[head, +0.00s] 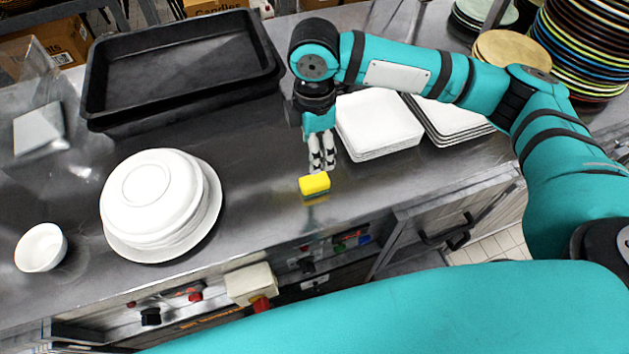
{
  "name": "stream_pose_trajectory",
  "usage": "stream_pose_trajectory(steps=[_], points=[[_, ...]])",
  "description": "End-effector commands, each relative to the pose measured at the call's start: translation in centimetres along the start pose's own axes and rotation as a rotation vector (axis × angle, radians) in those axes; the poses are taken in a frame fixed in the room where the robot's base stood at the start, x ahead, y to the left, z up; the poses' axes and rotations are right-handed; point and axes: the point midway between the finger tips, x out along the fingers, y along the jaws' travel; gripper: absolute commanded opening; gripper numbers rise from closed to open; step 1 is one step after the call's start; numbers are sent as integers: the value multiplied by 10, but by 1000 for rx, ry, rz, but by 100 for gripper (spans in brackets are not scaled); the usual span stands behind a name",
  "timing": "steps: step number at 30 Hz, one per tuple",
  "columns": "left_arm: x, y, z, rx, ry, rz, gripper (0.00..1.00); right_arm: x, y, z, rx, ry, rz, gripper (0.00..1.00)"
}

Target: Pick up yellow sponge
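The yellow sponge (314,184) is a small block near the front of the steel counter, around the middle of the head view. My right gripper (322,168) points down, with its fingertips just behind or above the sponge's far edge in the picture. The two pale fingers are close together with a narrow gap, and nothing shows between them. From this angle I cannot tell how far they are open or whether they touch the sponge. My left gripper is not in view.
A stack of white round plates (155,195) and a white bowl (41,247) stand at left. Black trays (185,75) lie behind. Square white plates (378,125) sit right of the gripper. The counter (255,205) around the sponge is clear; its front edge is close.

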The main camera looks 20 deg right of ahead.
Motion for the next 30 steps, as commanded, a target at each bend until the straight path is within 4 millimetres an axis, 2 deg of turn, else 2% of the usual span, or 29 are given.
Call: stream_pose_trajectory(steps=[6, 10, 19, 25, 30], points=[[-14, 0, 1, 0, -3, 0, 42, 47, 0, 0, 3, -1, -3, 62], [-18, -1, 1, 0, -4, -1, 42, 70, 0, 0, 2, 0, -2, 62], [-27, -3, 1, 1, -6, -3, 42, 93, 1, -1, 2, 0, -1, 62], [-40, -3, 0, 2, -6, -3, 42, 124, 4, -3, 2, -1, -1, 62], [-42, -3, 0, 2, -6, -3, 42, 138, 4, -3, 0, 1, 2, 62]])
